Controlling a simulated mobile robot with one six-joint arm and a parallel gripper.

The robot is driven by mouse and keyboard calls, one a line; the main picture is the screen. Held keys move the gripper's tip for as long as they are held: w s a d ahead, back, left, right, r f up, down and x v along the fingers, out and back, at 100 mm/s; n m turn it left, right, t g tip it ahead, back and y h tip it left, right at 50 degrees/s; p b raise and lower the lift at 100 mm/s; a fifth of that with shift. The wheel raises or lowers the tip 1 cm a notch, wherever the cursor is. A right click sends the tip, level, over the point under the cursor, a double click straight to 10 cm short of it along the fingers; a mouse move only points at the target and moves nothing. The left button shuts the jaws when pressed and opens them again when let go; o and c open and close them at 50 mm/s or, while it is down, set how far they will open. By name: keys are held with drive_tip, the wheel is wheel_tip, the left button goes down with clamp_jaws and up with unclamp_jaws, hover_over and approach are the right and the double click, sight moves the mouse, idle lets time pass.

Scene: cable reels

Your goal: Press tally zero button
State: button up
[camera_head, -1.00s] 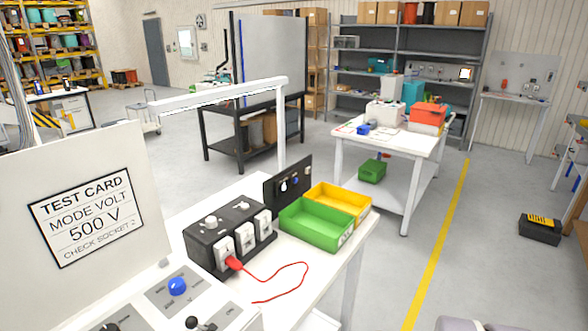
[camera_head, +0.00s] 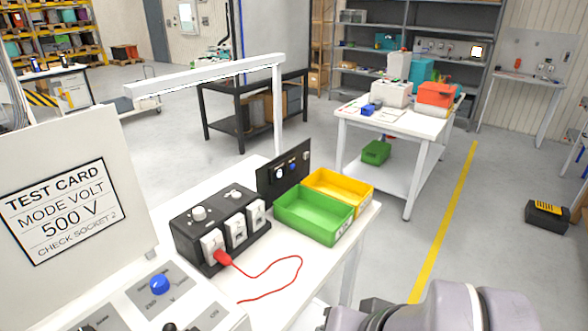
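A blue round button (camera_head: 159,284) sits on a grey plate of the sloped white console at the lower left. The small lettering by it is too small to read surely. A small black upright panel (camera_head: 284,174) stands at the back of the white bench, with a white dial and a small blue button (camera_head: 292,168) on its face. I cannot tell which button is the tally zero one. Links of my arm show at the lower right edge, over the floor and apart from the bench. My gripper's fingers are outside the picture.
A black socket box (camera_head: 222,226) with a red plug and lead (camera_head: 268,268) stands on the bench (camera_head: 318,262). Green (camera_head: 313,215) and yellow (camera_head: 338,187) bins stand beside it. A test card board (camera_head: 70,185) rises at left. A white overhead bar (camera_head: 205,76) spans above the bench.

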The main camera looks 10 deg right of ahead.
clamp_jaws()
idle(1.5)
